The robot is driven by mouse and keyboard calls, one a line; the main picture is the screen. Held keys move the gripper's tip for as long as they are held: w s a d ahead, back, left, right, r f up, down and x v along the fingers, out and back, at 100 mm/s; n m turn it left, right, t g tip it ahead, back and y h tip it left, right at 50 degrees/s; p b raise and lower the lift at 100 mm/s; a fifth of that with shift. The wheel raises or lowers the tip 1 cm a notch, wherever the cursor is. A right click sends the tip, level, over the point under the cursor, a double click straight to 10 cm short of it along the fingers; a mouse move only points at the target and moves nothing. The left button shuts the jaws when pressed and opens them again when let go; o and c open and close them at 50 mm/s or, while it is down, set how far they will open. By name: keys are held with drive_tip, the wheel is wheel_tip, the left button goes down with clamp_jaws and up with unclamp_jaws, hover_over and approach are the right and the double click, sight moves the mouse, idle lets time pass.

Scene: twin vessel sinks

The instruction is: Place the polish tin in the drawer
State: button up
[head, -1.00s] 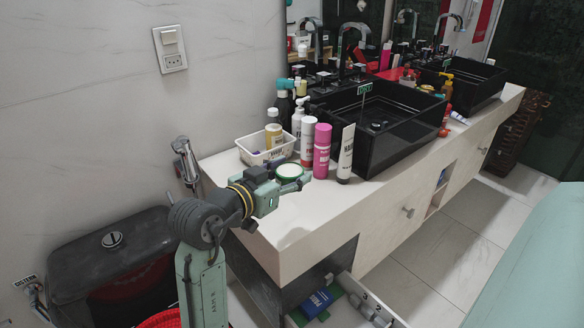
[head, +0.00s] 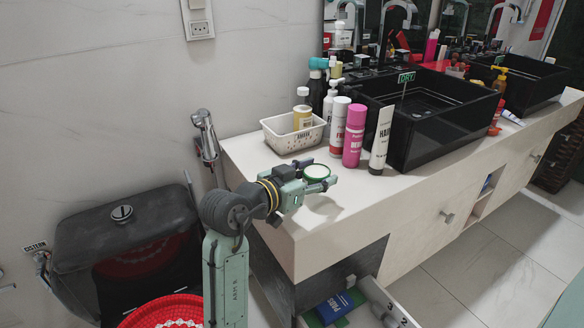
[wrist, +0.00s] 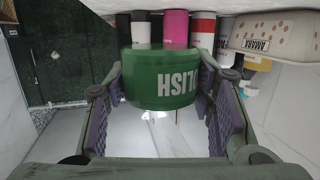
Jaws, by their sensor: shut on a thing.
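The polish tin (head: 316,172) is green with a pale top in the head view. My gripper (head: 310,180) is shut on it and holds it over the near left end of the counter. In the wrist view the tin (wrist: 160,80) shows "POLISH" lettering upside down between my gripper's two fingers (wrist: 160,98). The drawer (head: 388,303) stands open below the counter, at the bottom edge of the head view and partly cut off. A blue pack (head: 337,306) lies in it. The drawer is not recognisable in the wrist view.
A white basket (head: 290,136), a pink bottle (head: 354,137) and a white tube (head: 381,140) stand on the counter (head: 330,210) behind the tin. A black sink (head: 425,125) is farther right. A dark cistern (head: 122,225) and red basket (head: 165,312) are at left.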

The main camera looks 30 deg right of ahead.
drive_tip(key=w, duration=0.4)
drive_tip(key=w+p, duration=0.1)
drive_tip(key=w, duration=0.3)
drive_tip(key=w+f+p, duration=0.1)
drive_tip(key=w, duration=0.3)
drive_tip(key=shift+w+a, duration=0.25)
drive_tip(key=shift+w, duration=0.1)
drive_tip(key=shift+f+p, duration=0.3)
drive_tip(key=shift+f, duration=1.65)
drive_tip(key=o, duration=1.2)
drive_tip(key=shift+o, duration=0.2)
drive_tip(key=shift+a+r, duration=0.1)
drive_tip(key=shift+r, duration=0.1)
drive_tip(key=b+v, duration=0.2)
drive_tip(key=v, duration=0.9)
drive_tip(key=shift+a, duration=0.35)
drive_tip(key=shift+a+r, duration=0.1)
